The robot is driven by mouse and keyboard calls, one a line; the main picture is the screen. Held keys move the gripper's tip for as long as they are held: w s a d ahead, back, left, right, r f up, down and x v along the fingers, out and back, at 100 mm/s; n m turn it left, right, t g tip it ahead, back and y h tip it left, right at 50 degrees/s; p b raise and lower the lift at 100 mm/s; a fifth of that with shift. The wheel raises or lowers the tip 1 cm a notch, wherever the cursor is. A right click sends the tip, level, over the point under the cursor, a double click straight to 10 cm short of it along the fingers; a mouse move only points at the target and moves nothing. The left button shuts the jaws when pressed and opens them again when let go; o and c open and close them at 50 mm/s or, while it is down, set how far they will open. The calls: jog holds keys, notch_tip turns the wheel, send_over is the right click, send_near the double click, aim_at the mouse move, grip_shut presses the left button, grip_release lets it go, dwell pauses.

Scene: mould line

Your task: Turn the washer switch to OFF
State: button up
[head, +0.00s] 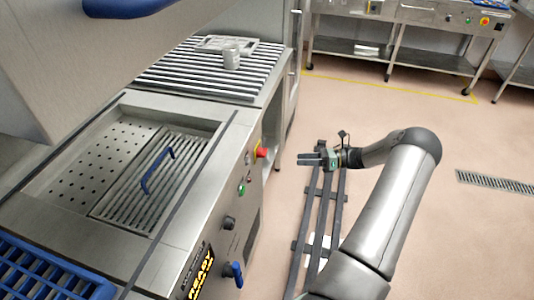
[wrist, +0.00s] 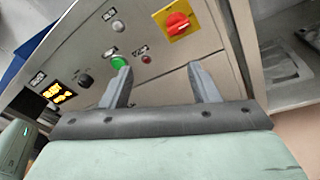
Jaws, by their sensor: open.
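The washer's front panel carries a red rotary knob on a yellow plate (wrist: 177,21); it also shows from the side in the head view (head: 262,153). A black knob (wrist: 85,80) sits near the lit display (wrist: 58,93); it also shows in the head view (head: 229,223). I cannot read the labels, so I cannot tell which knob is the washer switch or its setting. My gripper (head: 304,158) is open and empty, to the right of the red knob and apart from the panel. In the wrist view my gripper's fingers (wrist: 159,78) point at the panel.
A green button (wrist: 120,62) and a small red light (wrist: 146,59) sit between the knobs. A blue lever (head: 235,272) sticks out low on the front. A blue rack (head: 45,272) lies at the near left. Floor right of the washer is open beyond the rails (head: 318,215).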

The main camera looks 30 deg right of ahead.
jog(key=d+f+m+t, duration=0.2)
jog(key=d, duration=0.2)
jog(key=p, duration=0.3)
send_near(262, 153)
jog(key=f+x, duration=0.1)
jog(key=x, duration=0.7)
jog(key=shift+w, duration=0.55)
jog(key=shift+d, duration=0.15)
jog(key=c, duration=0.9)
